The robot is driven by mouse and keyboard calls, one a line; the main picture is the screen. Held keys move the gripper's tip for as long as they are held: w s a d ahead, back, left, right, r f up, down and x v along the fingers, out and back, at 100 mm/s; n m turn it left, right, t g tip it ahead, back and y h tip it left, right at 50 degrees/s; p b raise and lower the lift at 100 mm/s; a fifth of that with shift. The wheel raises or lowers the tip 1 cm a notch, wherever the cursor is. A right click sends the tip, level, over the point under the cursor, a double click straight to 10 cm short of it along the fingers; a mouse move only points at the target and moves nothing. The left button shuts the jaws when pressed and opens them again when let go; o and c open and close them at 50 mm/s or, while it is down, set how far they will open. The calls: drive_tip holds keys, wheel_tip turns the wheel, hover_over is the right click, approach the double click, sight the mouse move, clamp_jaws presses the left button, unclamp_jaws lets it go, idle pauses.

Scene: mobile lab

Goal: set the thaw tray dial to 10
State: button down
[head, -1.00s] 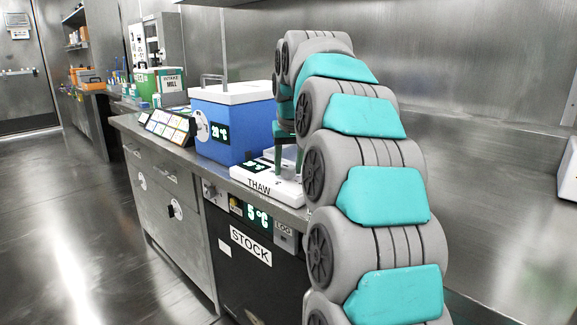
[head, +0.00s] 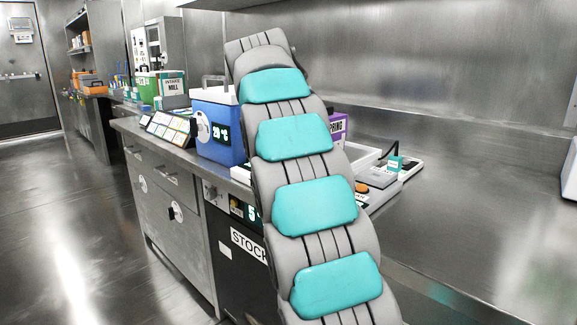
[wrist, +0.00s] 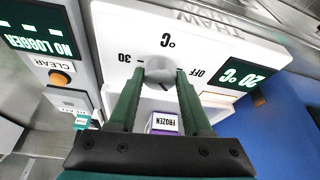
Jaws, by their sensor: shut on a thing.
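In the wrist view, which shows the labels upside down, the white thaw tray (wrist: 118,35) carries a round grey dial (wrist: 158,66). Its scale shows 30 on the left and OFF on the right; I cannot make out where the pointer sits. A dark display (wrist: 238,76) beside the dial reads 20 °C. My gripper (wrist: 159,76) has its two green fingers on either side of the dial, shut on it. In the head view my arm hides the gripper and most of the thaw tray (head: 240,174).
A blue box (head: 211,130) stands beside the thaw tray. A logger unit (wrist: 45,40) reading NO LOGGER, with an orange CLEAR button (wrist: 59,78), stands on the other side. The right counter (head: 480,200) is mostly clear.

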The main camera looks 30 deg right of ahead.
drive_tip(key=shift+m+g+h+p, duration=0.3)
drive_tip(key=shift+m+g+p, duration=0.1)
drive_tip(key=shift+m, duration=0.7)
drive_tip(key=shift+c, duration=1.7)
unclamp_jaws()
drive_tip(key=shift+r, duration=0.15)
